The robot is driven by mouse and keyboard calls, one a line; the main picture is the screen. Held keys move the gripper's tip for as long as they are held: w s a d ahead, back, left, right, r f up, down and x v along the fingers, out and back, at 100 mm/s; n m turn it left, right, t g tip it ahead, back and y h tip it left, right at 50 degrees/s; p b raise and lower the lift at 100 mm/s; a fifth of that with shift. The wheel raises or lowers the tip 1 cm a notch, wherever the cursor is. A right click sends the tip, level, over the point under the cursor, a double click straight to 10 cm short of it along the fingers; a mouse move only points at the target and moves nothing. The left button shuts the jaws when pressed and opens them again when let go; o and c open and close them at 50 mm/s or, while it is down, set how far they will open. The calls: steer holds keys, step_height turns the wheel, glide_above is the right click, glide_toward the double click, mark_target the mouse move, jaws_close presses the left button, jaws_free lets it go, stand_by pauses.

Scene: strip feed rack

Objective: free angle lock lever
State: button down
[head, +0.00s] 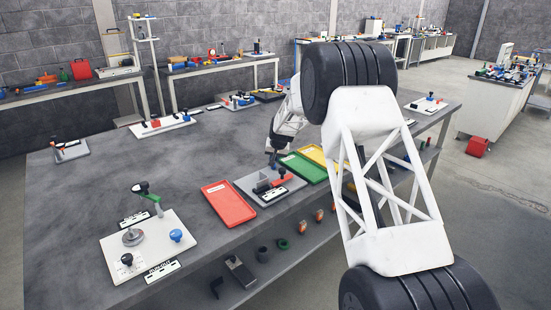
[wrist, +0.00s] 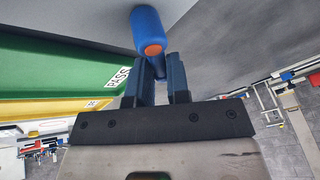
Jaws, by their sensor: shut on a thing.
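My gripper (head: 273,158) is low at the back right of this plate, partly small in the head view. In the wrist view my gripper (wrist: 162,75) is shut on a blue rounded handle (wrist: 147,25) with an orange end, at the fingertips. The fingers hide part of it. I cannot tell for certain whether this handle is the angle lock lever. The handle's base is hidden.
A red tray (head: 229,203) lies left of the plate. A green tray (head: 303,167) and a yellow tray (head: 315,155) lie to the right; the green one shows a PASS label in the wrist view (wrist: 119,77). A white fixture board (head: 185,255) stands front left. Bare bench lies behind.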

steer(key=n, duration=0.2)
steer(key=a+n+g+y, duration=0.1)
steer(key=n, duration=0.2)
steer(key=shift+s+a+n+g+y, duration=0.15)
steer(key=shift+a+n+g+y, duration=0.15)
steer(key=shift+s+a+n+g+y, duration=0.25)
steer(key=shift+n+g, duration=0.15)
steer(key=shift+n, duration=0.6)
steer(key=shift+s+a+n+g+y, duration=0.2)
steer(key=shift+n+g, duration=0.2)
steer(key=shift+n, duration=0.6)
steer(key=c, duration=1.1)
jaws_free()
steer(key=v, duration=0.7)
steer(key=shift+r, duration=0.2)
steer(key=shift+d+r, duration=0.1)
steer(key=shift+r, duration=0.1)
